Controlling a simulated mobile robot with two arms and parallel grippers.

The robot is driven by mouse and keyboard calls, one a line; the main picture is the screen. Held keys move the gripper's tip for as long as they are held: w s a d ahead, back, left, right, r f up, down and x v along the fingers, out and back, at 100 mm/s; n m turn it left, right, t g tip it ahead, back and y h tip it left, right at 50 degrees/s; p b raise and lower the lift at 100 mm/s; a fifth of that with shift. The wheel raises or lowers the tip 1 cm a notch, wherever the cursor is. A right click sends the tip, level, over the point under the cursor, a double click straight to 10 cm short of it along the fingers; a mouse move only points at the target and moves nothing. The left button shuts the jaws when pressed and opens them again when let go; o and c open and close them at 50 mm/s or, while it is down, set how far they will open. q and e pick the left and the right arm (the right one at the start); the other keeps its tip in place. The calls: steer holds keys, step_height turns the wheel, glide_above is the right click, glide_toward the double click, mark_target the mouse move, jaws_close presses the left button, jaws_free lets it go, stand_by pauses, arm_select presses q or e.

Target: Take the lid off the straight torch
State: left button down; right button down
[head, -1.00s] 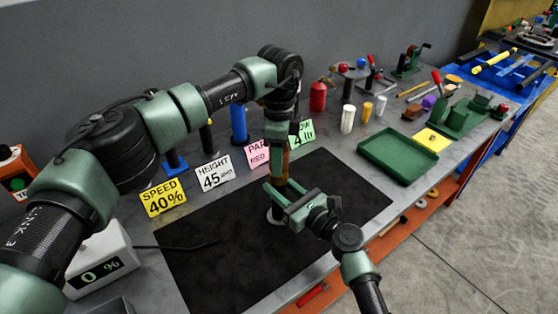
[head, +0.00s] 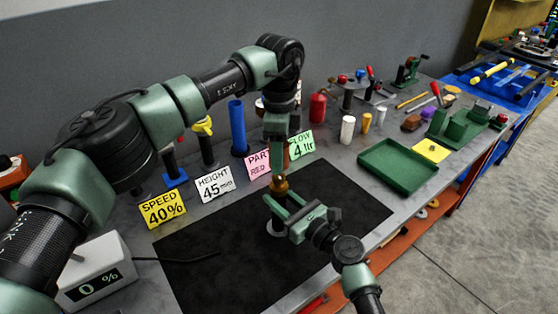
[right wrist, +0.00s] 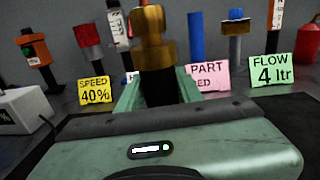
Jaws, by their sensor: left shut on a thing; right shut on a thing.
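The straight torch stands upright on the black mat (head: 215,265), its brass top (head: 278,184) bare in the head view. In the right wrist view its brass collar (right wrist: 156,55) and neck rise above a dark body. My right gripper (head: 279,208) is shut around the torch's body, below the brass. My left gripper (head: 278,158) points down just above and behind the torch and is shut on the lid, which is mostly hidden by the fingers.
Cards stand behind the mat: yellow SPEED (head: 163,208), white HEIGHT (head: 215,184), pink PART (head: 258,163) and green FLOW (head: 300,145). A display box (head: 95,275) is at left. A green tray (head: 398,167) is at right. Much of the mat is clear.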

steer(key=c, duration=0.9)
jaws_free()
steer(key=shift+f, duration=0.1)
steer(key=shift+o, duration=0.2)
